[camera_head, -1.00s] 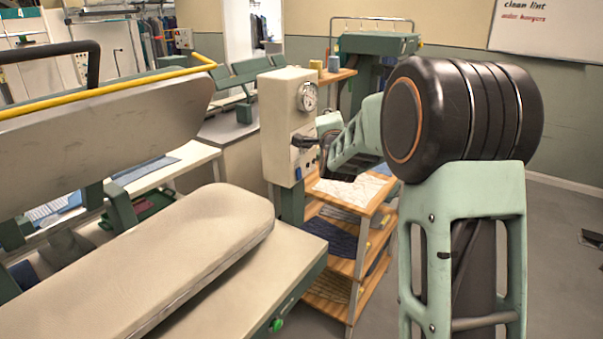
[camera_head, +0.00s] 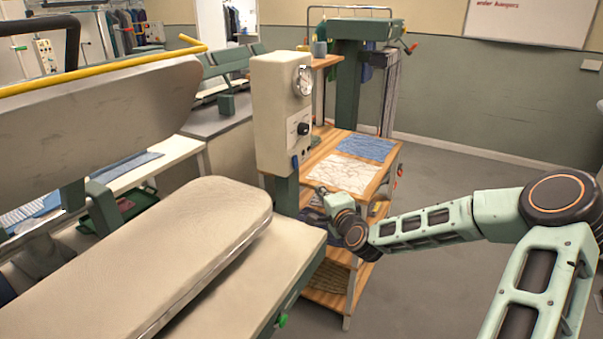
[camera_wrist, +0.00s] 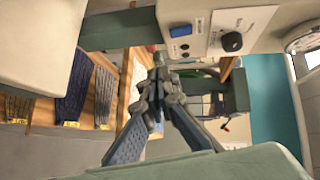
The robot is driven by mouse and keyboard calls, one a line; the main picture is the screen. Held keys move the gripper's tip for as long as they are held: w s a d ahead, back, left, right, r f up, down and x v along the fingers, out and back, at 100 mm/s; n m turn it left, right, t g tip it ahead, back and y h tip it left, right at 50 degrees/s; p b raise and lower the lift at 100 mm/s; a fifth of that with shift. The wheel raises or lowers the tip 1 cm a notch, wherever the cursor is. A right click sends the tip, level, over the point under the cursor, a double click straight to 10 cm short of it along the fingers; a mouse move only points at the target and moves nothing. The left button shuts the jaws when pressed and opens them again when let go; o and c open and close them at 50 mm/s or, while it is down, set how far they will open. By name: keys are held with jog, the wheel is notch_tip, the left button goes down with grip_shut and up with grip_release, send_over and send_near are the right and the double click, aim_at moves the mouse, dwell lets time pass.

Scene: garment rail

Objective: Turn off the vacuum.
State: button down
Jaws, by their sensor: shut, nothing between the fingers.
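The beige control box (camera_head: 278,115) stands on a green post beside the padded press. Its right face carries a black knob (camera_head: 304,129) and a blue switch (camera_head: 294,162) low down. In the wrist view the blue switch (camera_wrist: 181,31) and the black knob (camera_wrist: 231,41) show on the panel, with small dark buttons near the switch. Which control belongs to the vacuum I cannot read. My gripper (camera_wrist: 158,62) is shut and empty, just below the box in the wrist view and apart from the knob.
The padded press board (camera_head: 190,250) fills the left front, under the raised press head (camera_head: 110,115). A wooden shelf cart (camera_head: 375,180) with folded cloths stands behind my wrist. Open floor (camera_head: 440,165) lies to the right.

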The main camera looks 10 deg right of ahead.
jog(key=shift+s+d+r+t, duration=0.1)
jog(key=shift+d+r+t, duration=0.1)
jog(key=shift+r, duration=0.4)
jog(key=shift+s+d+r+t, duration=0.1)
jog(key=shift+d+r+t, duration=0.1)
jog(key=shift+r, duration=0.35)
jog(key=shift+w, duration=0.1)
jog(key=p, duration=0.1)
send_near(295, 162)
jog(key=w+d+f, duration=0.2)
jog(key=w+d, duration=0.2)
jog(key=w+a, duration=0.1)
jog(key=w+a+p, duration=0.1)
jog(key=w+a, duration=0.1)
jog(key=shift+a+f, duration=0.2)
jog(key=shift+f, duration=0.15)
jog(key=shift+f, duration=0.1)
